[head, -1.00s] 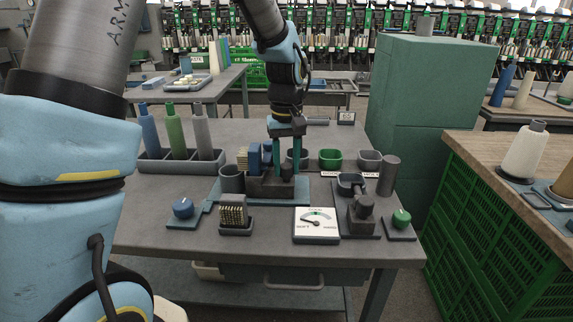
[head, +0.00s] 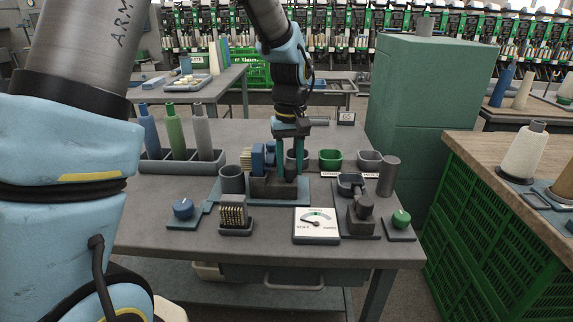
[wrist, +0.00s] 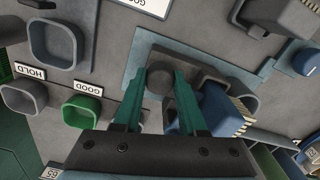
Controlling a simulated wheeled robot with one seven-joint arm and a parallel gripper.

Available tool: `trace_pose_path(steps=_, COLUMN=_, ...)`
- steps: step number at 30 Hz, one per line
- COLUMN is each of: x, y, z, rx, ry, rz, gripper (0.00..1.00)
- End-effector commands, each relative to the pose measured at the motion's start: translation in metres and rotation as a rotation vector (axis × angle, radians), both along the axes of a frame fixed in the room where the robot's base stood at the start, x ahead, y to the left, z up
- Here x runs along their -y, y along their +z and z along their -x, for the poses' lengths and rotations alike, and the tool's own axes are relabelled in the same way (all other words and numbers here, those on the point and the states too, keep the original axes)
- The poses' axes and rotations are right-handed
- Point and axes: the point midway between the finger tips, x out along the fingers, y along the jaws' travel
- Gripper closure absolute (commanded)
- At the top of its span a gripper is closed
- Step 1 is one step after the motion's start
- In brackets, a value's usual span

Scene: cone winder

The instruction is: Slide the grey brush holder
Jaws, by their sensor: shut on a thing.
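The grey brush holder (head: 268,187) sits on a flat blue-grey plate (head: 225,197) near the middle of the table. It carries a blue block with pale bristles (head: 257,157) at its left end; the block also shows in the wrist view (wrist: 222,112). A round dark grey knob (wrist: 160,79) stands up from the holder. My gripper (head: 289,178), with green fingers pointing down, is shut on this knob, one finger on each side, as the wrist view shows (wrist: 160,90). The fingers partly hide the holder and knob in the head view.
Grey and green cups (head: 330,159) stand behind and right of the holder. A dial gauge (head: 316,226), a blue knob (head: 183,208) and a bristle block (head: 233,212) lie in front. A green cabinet (head: 430,110) stands at right.

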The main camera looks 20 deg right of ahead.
Motion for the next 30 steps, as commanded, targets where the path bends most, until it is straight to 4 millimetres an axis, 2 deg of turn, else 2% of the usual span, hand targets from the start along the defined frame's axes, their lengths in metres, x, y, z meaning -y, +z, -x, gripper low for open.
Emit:
trace_pose_path(steps=3, x=0.021, y=0.002, z=0.009, rx=0.000, ry=-0.006, rz=0.002, gripper=1.00)
trace_pose_path(steps=6, x=0.033, y=0.002, z=0.015, rx=0.001, ry=-0.004, rz=0.002, gripper=1.00)
trace_pose_path(steps=14, x=0.037, y=0.001, z=0.017, rx=0.001, ry=-0.002, rz=0.006, gripper=1.00)
trace_pose_path(steps=15, x=0.037, y=0.001, z=0.017, rx=0.001, ry=-0.002, rz=0.006, gripper=0.57)
trace_pose_path(steps=23, x=0.036, y=0.001, z=0.016, rx=0.001, ry=-0.002, rz=0.005, gripper=0.29)
trace_pose_path(steps=30, x=0.035, y=0.001, z=0.016, rx=0.000, ry=-0.001, rz=0.003, gripper=0.29)
